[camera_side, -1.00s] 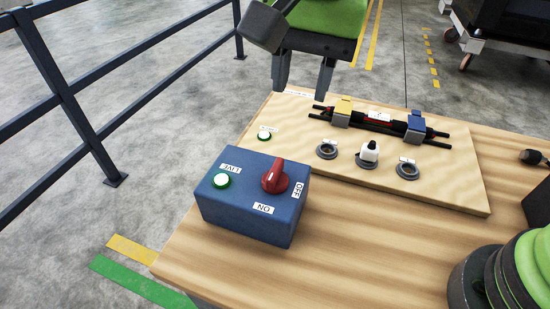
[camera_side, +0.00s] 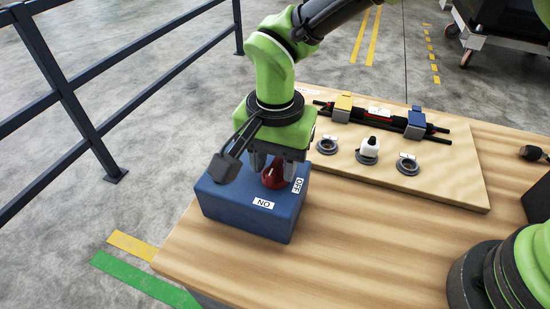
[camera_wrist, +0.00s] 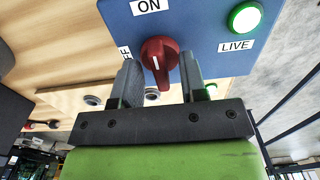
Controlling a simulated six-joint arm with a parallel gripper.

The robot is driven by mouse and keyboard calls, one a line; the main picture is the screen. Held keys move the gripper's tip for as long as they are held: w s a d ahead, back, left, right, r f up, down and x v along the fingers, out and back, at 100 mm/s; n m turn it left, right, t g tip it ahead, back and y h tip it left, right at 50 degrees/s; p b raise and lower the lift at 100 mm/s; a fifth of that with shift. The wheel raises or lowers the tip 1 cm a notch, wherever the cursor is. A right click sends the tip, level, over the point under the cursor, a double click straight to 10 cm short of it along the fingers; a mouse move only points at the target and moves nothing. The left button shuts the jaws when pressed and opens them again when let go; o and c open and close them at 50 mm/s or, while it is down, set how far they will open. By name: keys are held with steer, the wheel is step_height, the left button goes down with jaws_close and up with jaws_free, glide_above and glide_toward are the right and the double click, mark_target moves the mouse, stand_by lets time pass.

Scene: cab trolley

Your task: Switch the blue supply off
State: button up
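The blue supply box (camera_side: 250,215) stands at the table's near left corner. Its red rotary knob (camera_side: 273,180) is on top, with an ON label (camera_side: 263,203) and an OFF label (camera_side: 297,186) beside it. In the wrist view the knob (camera_wrist: 158,55) has its grip running roughly up and down the picture, in line with the ON label (camera_wrist: 149,6); the OFF label is partly hidden. The LIVE lamp (camera_wrist: 245,17) glows green. My gripper (camera_side: 273,171) points down over the box, open, with one finger on each side of the knob; I cannot tell whether they touch it.
A wooden board (camera_side: 440,185) beside the box carries a black cable in yellow (camera_side: 342,107) and blue (camera_side: 415,122) clamps, a white-capped connector (camera_side: 369,149) and ring sockets. A dark railing (camera_side: 75,110) stands at the left. Bare tabletop lies in front.

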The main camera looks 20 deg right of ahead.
steer(key=shift+f, duration=0.1)
jaws_close()
steer(key=shift+n, duration=0.4)
steer(key=n, duration=0.8)
steer(key=shift+n, duration=0.3)
steer(key=n, duration=0.4)
steer(key=shift+n, duration=2.2)
steer(key=shift+w, duration=0.1)
